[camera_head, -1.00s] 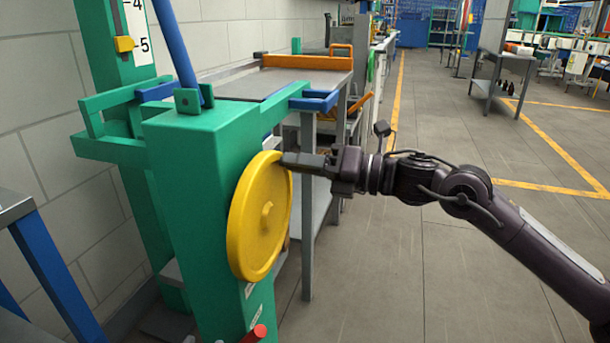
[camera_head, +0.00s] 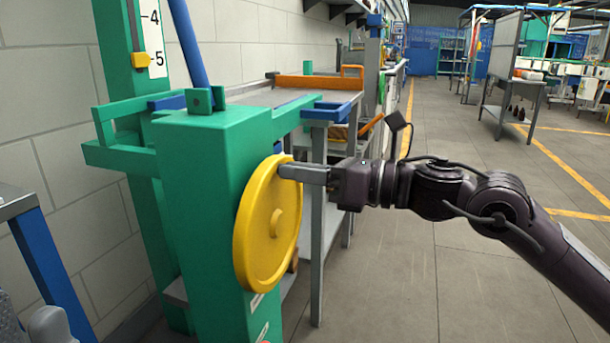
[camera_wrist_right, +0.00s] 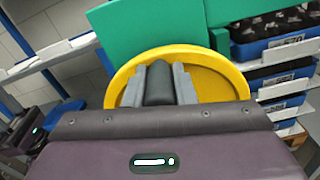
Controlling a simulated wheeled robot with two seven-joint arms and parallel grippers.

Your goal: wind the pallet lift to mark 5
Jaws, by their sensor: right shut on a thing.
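The pallet lift is a green frame (camera_head: 215,150) with a yellow handwheel (camera_head: 265,240) on its side. A yellow pointer (camera_head: 141,60) stands about level with the 5 on the white scale (camera_head: 152,35). My right gripper (camera_head: 288,172) is at the upper rim of the wheel. In the right wrist view its two grey fingers are shut around a dark rounded handle (camera_wrist_right: 158,85) in front of the yellow wheel (camera_wrist_right: 222,78).
A platform with an orange edge bar (camera_head: 320,82) and blue stops (camera_head: 325,112) lies behind the wheel. A grey-topped bench with a blue leg (camera_head: 45,265) stands at the near left. Blue bins (camera_wrist_right: 272,50) show in the wrist view.

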